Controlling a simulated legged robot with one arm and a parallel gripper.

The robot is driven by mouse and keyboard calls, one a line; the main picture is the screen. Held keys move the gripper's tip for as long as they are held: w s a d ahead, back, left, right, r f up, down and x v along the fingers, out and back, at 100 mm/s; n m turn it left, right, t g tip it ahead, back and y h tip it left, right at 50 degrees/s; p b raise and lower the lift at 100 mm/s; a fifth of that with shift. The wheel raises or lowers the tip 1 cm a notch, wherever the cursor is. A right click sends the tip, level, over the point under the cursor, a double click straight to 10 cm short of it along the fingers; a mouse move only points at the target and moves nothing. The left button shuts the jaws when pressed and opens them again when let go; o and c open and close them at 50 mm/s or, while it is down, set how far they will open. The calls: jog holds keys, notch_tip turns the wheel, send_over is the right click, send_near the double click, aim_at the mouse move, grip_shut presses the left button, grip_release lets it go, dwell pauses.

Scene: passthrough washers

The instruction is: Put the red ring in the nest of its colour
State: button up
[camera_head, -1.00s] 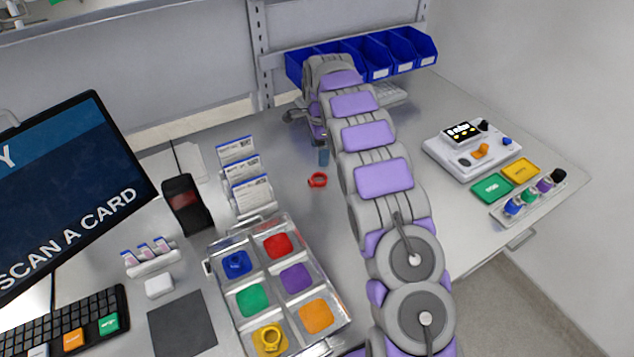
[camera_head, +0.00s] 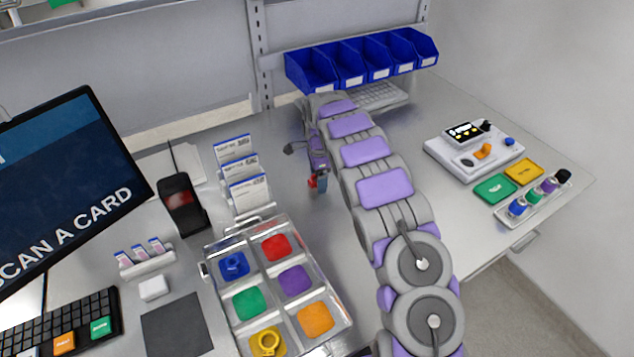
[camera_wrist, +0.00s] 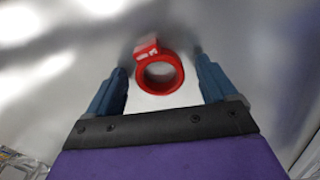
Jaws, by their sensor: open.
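The red ring (camera_wrist: 160,76), with a small raised block on its rim, lies on the grey table in the wrist view. My gripper (camera_wrist: 160,82) is open, with its two blue fingers on either side of the ring and a gap to each. In the head view the ring (camera_head: 313,183) is partly hidden by a finger of my gripper (camera_head: 319,181). The red nest (camera_head: 275,247) is the empty upper right compartment of the clear tray (camera_head: 262,277).
A blue piece (camera_head: 234,264) and a yellow ring (camera_head: 267,343) sit in their nests. Green, purple and orange nests look empty. Card holders (camera_head: 243,178) and a black scanner (camera_head: 182,203) stand left of my arm. Blue bins (camera_head: 345,67) hang behind.

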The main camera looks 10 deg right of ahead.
jog(key=shift+c, duration=0.2)
jog(key=c, duration=1.2)
jog(key=shift+o, duration=0.2)
jog(key=shift+r, duration=0.15)
